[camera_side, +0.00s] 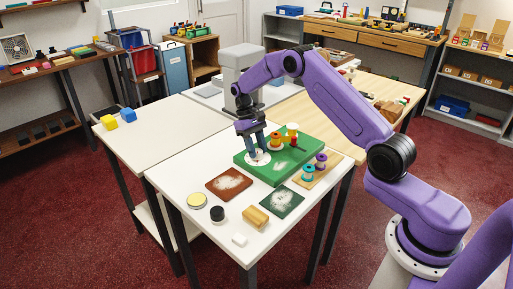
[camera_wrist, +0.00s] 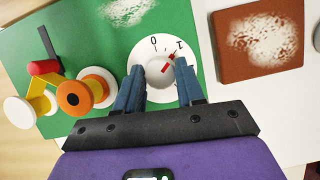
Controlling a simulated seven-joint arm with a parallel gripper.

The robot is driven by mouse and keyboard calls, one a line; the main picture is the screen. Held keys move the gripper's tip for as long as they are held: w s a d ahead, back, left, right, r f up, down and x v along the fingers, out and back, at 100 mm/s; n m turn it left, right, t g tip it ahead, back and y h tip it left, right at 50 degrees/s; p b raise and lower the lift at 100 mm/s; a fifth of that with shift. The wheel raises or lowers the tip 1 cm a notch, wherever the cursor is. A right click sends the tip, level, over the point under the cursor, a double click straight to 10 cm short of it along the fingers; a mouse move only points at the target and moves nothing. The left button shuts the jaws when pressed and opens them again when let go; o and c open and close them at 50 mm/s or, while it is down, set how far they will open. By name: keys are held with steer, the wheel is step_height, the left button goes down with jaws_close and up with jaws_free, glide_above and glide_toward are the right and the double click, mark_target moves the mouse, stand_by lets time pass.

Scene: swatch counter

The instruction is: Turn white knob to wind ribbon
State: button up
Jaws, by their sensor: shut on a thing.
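The white knob (camera_side: 261,160) sits on a green board (camera_side: 278,177). In the wrist view the knob (camera_wrist: 158,75) has a red pointer mark, and a white dial around it shows the numbers 0 and 1. The pointer slants up toward the 1. My gripper (camera_wrist: 159,68) is shut on the knob, one blue finger on each side. An orange spool (camera_wrist: 72,99) with white flanges stands left of the knob. A white-flanged yellow spool (camera_wrist: 18,112) is beside it, with yellow material between them. A red cylinder (camera_wrist: 43,67) is next to them.
A brown swatch (camera_side: 229,184), a dark green swatch (camera_side: 281,202), a wooden block (camera_side: 256,216) and a black round item (camera_side: 217,214) lie on the white table. Teal and purple spools (camera_side: 309,173) stand on a wooden tray near the board's right corner.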

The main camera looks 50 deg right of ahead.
steer(key=o, duration=1)
steer(key=shift+r, duration=0.1)
steer(key=v, duration=1.2)
